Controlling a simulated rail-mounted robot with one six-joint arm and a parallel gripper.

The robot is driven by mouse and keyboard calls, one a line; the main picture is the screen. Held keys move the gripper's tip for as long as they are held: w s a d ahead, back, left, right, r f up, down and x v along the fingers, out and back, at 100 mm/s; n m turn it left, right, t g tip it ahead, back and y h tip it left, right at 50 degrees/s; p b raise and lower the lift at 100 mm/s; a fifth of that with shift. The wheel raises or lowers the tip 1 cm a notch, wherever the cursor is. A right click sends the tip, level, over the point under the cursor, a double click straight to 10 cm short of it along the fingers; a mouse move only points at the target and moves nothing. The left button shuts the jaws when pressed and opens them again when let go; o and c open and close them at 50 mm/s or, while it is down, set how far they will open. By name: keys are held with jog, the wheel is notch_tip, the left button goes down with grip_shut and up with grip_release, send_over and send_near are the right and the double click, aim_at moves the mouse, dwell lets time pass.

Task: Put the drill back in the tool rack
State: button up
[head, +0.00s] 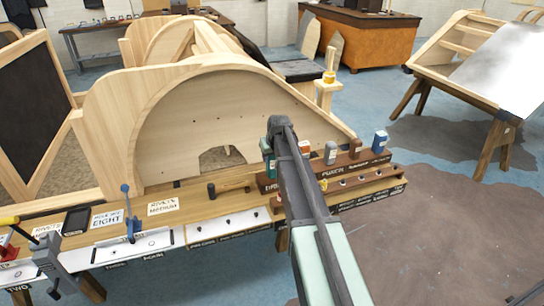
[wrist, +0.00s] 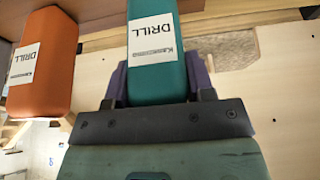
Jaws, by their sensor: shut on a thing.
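A teal drill (wrist: 154,45) with a white label reading "DRILL" sits between the fingers of my gripper (wrist: 158,88) in the wrist view, and the gripper is shut on it. In the head view the drill (head: 267,148) shows only partly beside my arm, above the left end of the tool rack. The tool rack (head: 356,163) is a dark brown stepped wooden holder on the bench with lettered edges. My arm hides part of it, so I cannot tell whether the drill touches the rack.
An orange drill (wrist: 42,62) stands close beside the held one; it also shows in the rack (head: 304,147). A grey tool (head: 331,152), a brown one (head: 355,147) and a blue one (head: 380,141) stand farther right. A mallet (head: 229,188) lies left. A wooden bodyframe (head: 165,130) rises behind.

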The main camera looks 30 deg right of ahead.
jog(key=o, duration=1.1)
jog(key=p+v, duration=1.2)
jog(key=v, duration=0.1)
jog(key=s+a+g, duration=0.2)
jog(key=s+a, duration=0.8)
jog(key=s, duration=0.3)
jog(key=s+a+f+n+g, duration=0.1)
jog(key=s+a+g, duration=0.1)
jog(key=s+a, duration=0.9)
jog(key=shift+s+a+f, duration=0.25)
jog(key=shift+s+f, duration=0.05)
jog(key=shift+s, duration=0.8)
